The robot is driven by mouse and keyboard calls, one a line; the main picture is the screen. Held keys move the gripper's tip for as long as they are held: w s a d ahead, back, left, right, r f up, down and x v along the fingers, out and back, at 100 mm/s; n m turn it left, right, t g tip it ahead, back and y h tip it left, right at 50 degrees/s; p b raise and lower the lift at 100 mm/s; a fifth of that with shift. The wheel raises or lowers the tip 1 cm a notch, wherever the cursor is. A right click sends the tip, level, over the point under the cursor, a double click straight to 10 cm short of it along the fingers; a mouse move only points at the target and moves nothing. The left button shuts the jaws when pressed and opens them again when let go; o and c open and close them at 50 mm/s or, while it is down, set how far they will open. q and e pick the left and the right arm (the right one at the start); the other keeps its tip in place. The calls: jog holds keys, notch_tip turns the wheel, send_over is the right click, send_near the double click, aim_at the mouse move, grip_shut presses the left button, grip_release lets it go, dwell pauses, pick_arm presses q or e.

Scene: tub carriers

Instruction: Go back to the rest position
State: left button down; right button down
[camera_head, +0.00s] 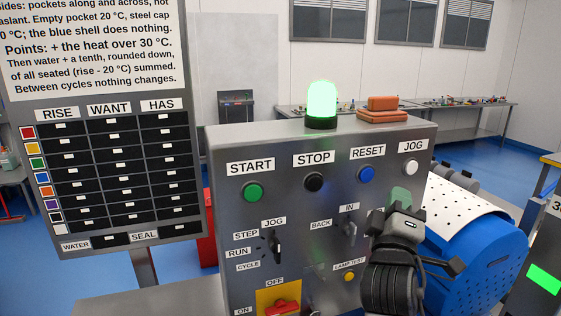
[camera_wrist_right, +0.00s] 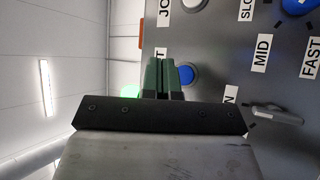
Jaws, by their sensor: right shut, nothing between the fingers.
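My right gripper (camera_head: 400,196) is in front of the right side of the grey control panel (camera_head: 300,210), below the white JOG button (camera_head: 411,166). Its green fingers are shut and empty. In the right wrist view the shut fingers (camera_wrist_right: 160,74) stand before the panel, with a blue button (camera_wrist_right: 188,74) partly hidden behind them. Whether the fingers touch the panel cannot be told. My left gripper does not show.
The panel carries START (camera_head: 253,191), STOP (camera_head: 314,182) and RESET (camera_head: 366,174) buttons, plus switches. A lit green lamp (camera_head: 321,104) stands on top. A blue drum (camera_head: 480,250) is at the right. A display board (camera_head: 110,170) stands at the left.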

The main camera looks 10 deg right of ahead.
jog(key=s+a+f+m+g+y, duration=0.1)
jog(key=s+f+g+y, duration=0.1)
jog(key=f, duration=0.5)
jog(key=s+a+f+g+y, duration=0.1)
jog(key=a+f+g+y, duration=0.15)
jog(key=f, duration=0.45)
jog(key=s+f+m+g+y, duration=0.1)
jog(key=s+f+y, duration=0.15)
jog(key=f, duration=0.45)
jog(key=s+a+f+m+g+y, duration=0.25)
jog(key=s+a+f+g, duration=0.2)
jog(key=s+f, duration=0.4)
jog(key=s+a+f+m+g+y, duration=0.1)
jog(key=s+a+f+g+y, duration=0.35)
jog(key=s+f, duration=0.4)
jog(key=s+f+g+b, duration=0.1)
jog(key=s+f, duration=0.1)
jog(key=f, duration=1.2)
jog(key=s+f+g+b, duration=0.1)
jog(key=s+f+b, duration=0.1)
jog(key=f, duration=1.3)
jog(key=s+d+f+g+b, duration=0.1)
jog(key=s+d+f, duration=0.2)
jog(key=s+f, duration=1.2)
jog(key=shift+f+n+h+b, duration=0.3)
jog(key=shift+f+n+h, duration=0.1)
jog(key=shift+f, duration=0.2)
